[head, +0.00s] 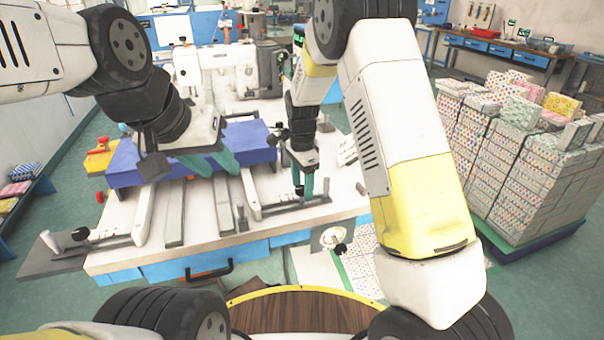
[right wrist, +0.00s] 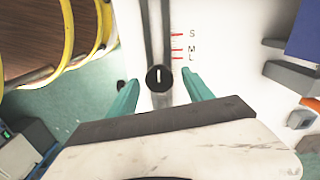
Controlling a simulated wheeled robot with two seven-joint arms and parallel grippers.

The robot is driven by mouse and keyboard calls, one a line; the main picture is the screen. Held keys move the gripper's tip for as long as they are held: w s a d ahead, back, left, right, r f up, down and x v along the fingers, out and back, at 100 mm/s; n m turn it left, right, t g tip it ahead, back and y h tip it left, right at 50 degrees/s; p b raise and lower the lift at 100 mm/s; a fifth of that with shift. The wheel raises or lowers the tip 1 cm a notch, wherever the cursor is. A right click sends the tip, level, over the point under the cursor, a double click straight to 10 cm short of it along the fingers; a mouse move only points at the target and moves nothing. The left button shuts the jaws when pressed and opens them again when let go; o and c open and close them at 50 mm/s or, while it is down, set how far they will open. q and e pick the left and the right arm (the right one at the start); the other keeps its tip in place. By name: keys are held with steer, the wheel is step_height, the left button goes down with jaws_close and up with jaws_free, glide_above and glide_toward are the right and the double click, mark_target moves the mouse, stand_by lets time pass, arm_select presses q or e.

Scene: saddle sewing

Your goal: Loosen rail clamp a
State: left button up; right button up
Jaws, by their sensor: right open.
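My right gripper (head: 303,188) points down over the right rail (head: 290,208) on the white table. In the right wrist view its two teal fingers (right wrist: 160,92) are open, one on each side of a round black knob (right wrist: 160,78) with a white mark. The knob sits on a grey rail beside red marks S, M and L; a gap shows on both sides of it. No label shows which clamp is a. Another black clamp knob (head: 80,233) is at the left rail. My left gripper (head: 212,162) hangs over the blue block; its opening is unclear.
A blue block (head: 130,166) lies across grey bars on the table (head: 200,255). A white sewing machine (head: 212,68) stands behind. A dial with a black knob (head: 334,238) is at the front edge. Stacked patterned packs (head: 525,150) stand on the right.

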jaws_close()
steer(key=shift+n, duration=0.3)
steer(key=n, duration=0.9)
steer(key=shift+n, duration=0.3)
steer(key=n, duration=0.5)
steer(key=shift+n, duration=0.3)
steer(key=n, duration=0.4)
steer(key=shift+a+n, duration=0.1)
steer(key=shift+n, duration=0.3)
